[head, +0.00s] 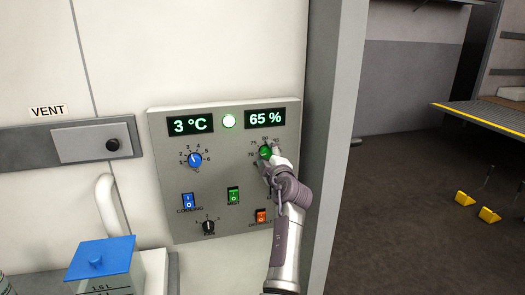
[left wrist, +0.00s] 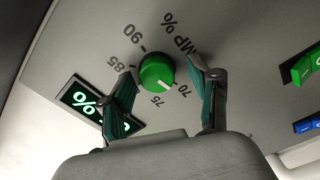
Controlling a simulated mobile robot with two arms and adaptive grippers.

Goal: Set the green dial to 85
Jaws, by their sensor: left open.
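The green dial (head: 265,152) sits at the upper right of the grey control panel, under a display (head: 265,118) reading 65 %. It also shows in the left wrist view (left wrist: 157,70), with 70, 75, 85 and 90 marked around it. Its white mark points between 70 and 75, nearer 70 as far as I can tell. My left gripper (head: 270,161) is at the dial. In the left wrist view its open fingers (left wrist: 163,72) stand on either side of the dial, with visible gaps. The left finger covers part of the scale. My right gripper is in neither view.
The panel (head: 160,150) also bears a blue dial (head: 195,160), a black knob (head: 208,227), and blue (head: 187,200), green (head: 233,195) and orange (head: 261,216) switches. A blue-lidded container (head: 100,258) stands at lower left. A grey post (head: 335,130) rises right of the panel.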

